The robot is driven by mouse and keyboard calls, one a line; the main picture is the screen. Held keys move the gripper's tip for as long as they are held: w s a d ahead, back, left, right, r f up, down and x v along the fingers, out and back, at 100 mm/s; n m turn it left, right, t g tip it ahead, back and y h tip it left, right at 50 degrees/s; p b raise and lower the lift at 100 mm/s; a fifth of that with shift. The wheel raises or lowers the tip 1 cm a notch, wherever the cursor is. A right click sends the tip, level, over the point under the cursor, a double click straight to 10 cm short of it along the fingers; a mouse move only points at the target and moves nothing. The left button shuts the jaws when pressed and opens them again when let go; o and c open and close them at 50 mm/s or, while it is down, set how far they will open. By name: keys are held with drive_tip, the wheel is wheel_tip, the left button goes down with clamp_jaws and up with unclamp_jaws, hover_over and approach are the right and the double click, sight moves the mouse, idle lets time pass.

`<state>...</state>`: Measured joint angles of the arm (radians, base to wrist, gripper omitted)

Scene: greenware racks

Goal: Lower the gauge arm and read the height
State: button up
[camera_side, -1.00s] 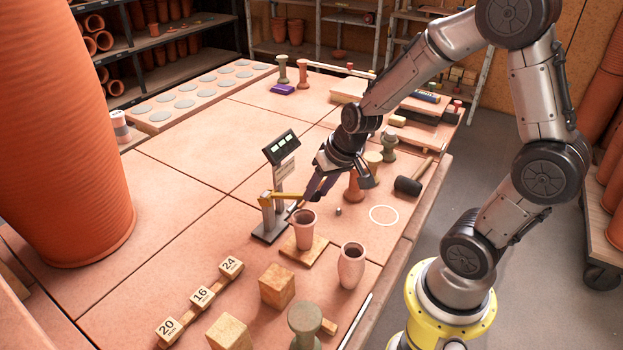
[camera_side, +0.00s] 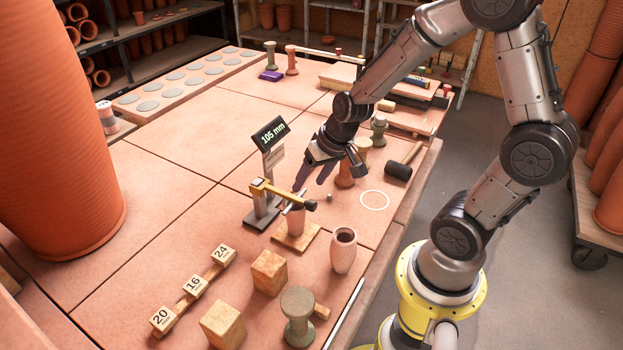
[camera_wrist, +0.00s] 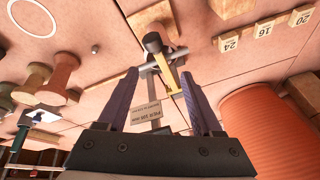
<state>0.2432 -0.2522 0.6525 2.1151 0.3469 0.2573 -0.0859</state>
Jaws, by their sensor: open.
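The height gauge (camera_side: 262,195) stands on a dark base on the table, and its display (camera_side: 270,133) reads 105 mm in green. Its yellow arm (camera_side: 282,194) extends level, ending in a black knob (camera_side: 311,205), with a pale cross rod. The arm lies over the mouth of a terracotta cup (camera_side: 297,222) on a small wooden board (camera_side: 294,240). My gripper (camera_side: 312,180) is open and empty, above and behind the arm. In the wrist view my gripper (camera_wrist: 158,75) shows the yellow arm (camera_wrist: 171,75) and black knob (camera_wrist: 153,42) between and beyond its spread fingers.
A second terracotta cup (camera_side: 343,251), wooden blocks (camera_side: 269,273) and a numbered block rail (camera_side: 193,287) stand in front. A big terracotta pot (camera_side: 60,150) rises at left. The table's middle left is clear.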

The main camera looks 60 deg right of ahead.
drive_tip(key=shift+r, duration=0.1)
drive_tip(key=v, duration=1.3)
drive_tip(key=shift+r, duration=0.3)
drive_tip(key=shift+s, duration=0.1)
drive_tip(key=s+a+r+n, duration=0.1)
drive_tip(key=s+a+n, duration=0.1)
drive_tip(key=s, duration=0.3)
drive_tip(key=s+a+r+n+t, duration=0.1)
drive_tip(key=s+a+n, duration=0.2)
drive_tip(key=s+a, duration=0.1)
drive_tip(key=shift+s+r, duration=0.4)
drive_tip(key=shift+s, duration=0.4)
